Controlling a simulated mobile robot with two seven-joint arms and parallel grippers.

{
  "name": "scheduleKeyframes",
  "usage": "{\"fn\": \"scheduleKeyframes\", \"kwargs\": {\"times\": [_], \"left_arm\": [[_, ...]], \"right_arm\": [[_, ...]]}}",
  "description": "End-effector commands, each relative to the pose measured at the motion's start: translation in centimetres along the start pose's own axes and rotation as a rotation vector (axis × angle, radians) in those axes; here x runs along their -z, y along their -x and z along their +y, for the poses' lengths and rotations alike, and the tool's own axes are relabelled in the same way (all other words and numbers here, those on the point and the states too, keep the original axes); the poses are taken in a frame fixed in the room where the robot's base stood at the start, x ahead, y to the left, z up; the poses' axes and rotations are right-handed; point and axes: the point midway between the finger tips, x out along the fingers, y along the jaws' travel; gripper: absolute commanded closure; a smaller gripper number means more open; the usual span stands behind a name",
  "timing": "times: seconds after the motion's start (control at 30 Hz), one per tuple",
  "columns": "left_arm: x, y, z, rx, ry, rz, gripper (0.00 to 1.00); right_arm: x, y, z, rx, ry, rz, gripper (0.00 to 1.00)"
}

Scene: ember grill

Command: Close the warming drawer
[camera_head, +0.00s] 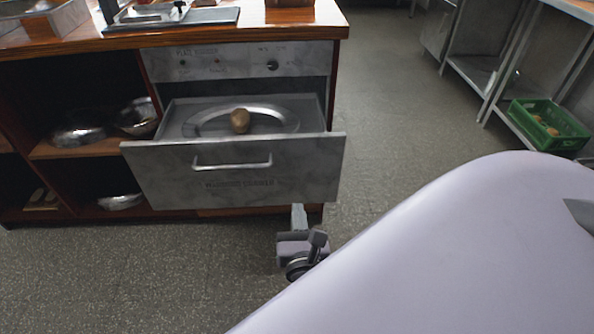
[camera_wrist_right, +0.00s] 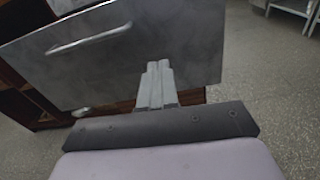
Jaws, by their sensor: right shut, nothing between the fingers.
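The warming drawer (camera_head: 240,183) is pulled out of the wooden counter, with its grey front panel and bar handle (camera_head: 232,163) facing me. Inside it lie an oval metal platter (camera_head: 205,124) and a brown, potato-like item (camera_head: 239,121). My right gripper (camera_head: 298,212) is low, at the bottom edge of the drawer front, right of the handle. In the right wrist view, its fingers (camera_wrist_right: 158,68) are together and empty, pointing at the drawer front (camera_wrist_right: 200,45). I cannot tell whether the tips touch the panel. My left gripper is not in view.
A control panel with a knob (camera_head: 271,65) sits above the drawer. Open shelves with metal bowls (camera_head: 78,135) are on the left. A green crate (camera_head: 548,124) stands on a metal rack at the right. The floor right of the counter is clear.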

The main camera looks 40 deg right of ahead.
Motion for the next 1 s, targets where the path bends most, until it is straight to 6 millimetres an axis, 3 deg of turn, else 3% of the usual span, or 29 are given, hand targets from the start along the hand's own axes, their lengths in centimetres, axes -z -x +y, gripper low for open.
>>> {"fn": "scheduleKeyframes", "kwargs": {"times": [0.23,0.37,0.8,1.0], "left_arm": [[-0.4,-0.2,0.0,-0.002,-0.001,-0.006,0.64],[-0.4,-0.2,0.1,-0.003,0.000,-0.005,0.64],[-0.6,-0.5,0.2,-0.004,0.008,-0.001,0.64],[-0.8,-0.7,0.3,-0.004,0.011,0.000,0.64]], "right_arm": [[-0.5,-0.3,0.2,0.007,0.069,-0.047,1.00],[-0.7,-1.5,0.2,0.007,0.071,-0.050,1.00],[-1.1,-10.4,0.1,0.007,0.069,-0.049,1.00],[-1.1,-13.1,0.1,0.007,0.069,-0.047,1.00]]}}
